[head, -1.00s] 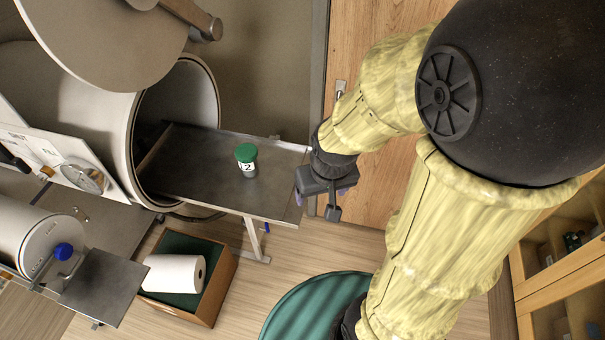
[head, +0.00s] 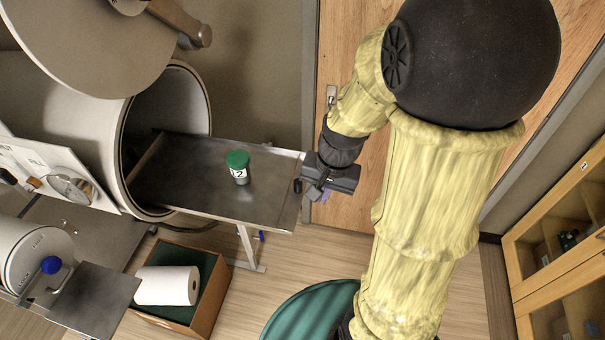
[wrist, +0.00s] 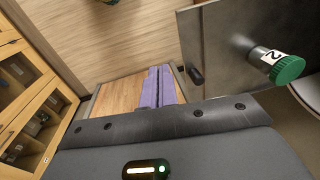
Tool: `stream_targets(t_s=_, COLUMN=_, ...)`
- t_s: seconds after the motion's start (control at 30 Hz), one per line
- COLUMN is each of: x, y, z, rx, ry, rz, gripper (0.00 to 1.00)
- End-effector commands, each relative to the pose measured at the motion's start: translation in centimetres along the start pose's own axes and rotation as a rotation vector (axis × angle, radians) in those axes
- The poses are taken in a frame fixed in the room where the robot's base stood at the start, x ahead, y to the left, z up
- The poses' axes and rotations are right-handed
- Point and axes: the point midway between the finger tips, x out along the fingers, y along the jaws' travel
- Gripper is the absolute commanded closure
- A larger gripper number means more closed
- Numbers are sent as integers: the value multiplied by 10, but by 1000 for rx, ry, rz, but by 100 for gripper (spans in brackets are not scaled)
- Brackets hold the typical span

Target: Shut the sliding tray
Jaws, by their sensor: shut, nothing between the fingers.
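The sliding tray (head: 205,195) is a grey metal plate sticking out of the round port (head: 168,85) of a large pale cylinder. A white jar with a green lid, marked 2 (head: 239,168), stands upright on it. The tray (wrist: 222,45) and jar (wrist: 275,63) also show in the wrist view. A small dark handle (wrist: 196,76) sits at the tray's outer edge. My gripper (head: 317,192) is just beyond that outer end. In the wrist view its purple fingers (wrist: 160,86) are together and empty, beside the tray's edge with a small gap.
A round hatch door (head: 90,40) hangs open above the port. A smaller cylinder (head: 38,262) with a blue knob and a plate is at lower left. A wooden box (head: 207,300) holding a white roll stands below the tray. A wooden cabinet (head: 555,235) is at right.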

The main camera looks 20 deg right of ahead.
Motion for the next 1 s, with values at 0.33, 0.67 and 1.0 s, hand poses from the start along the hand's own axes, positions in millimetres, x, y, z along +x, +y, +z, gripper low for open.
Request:
stream_targets(t_s=0.33, x=36, y=23, z=-90, rx=1079, ry=-358, rz=-286, gripper=100)
stream_targets(t_s=0.67, x=30, y=41, z=-147, rx=1498, ry=-569, rz=-500, gripper=100)
stream_targets(t_s=1.0, x=31, y=39, z=-146, rx=1494, ry=-566, rz=-497, gripper=100)
